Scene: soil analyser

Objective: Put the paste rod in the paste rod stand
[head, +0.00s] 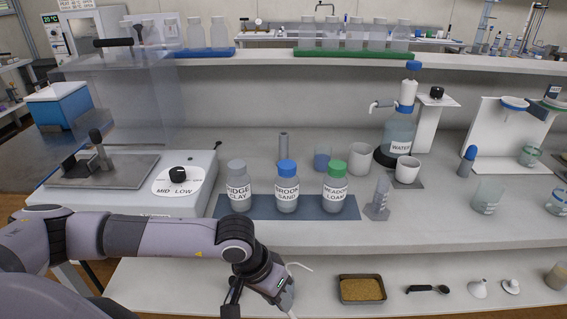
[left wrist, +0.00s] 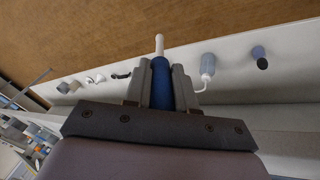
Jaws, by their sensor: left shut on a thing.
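My left gripper (head: 283,293) reaches down over the lower shelf in the head view. In the left wrist view, its two fingers (left wrist: 162,80) are shut on the blue handle of a rod with a white end, which looks like the paste rod (left wrist: 159,64). The white end points out past the fingertips. In the head view the rod is mostly hidden by the gripper. A grey upright tube (head: 283,147), which may be the paste rod stand, stands on the worktop behind the bottles. My right gripper is not in view.
Ridge clay (head: 238,190), Brook sand (head: 287,190) and Meadow loam (head: 335,190) bottles stand on a blue-grey mat in front of the tube. White cups (head: 359,158) stand to its right. A soil tray (head: 362,290) and black scoop (head: 428,290) lie on the lower shelf.

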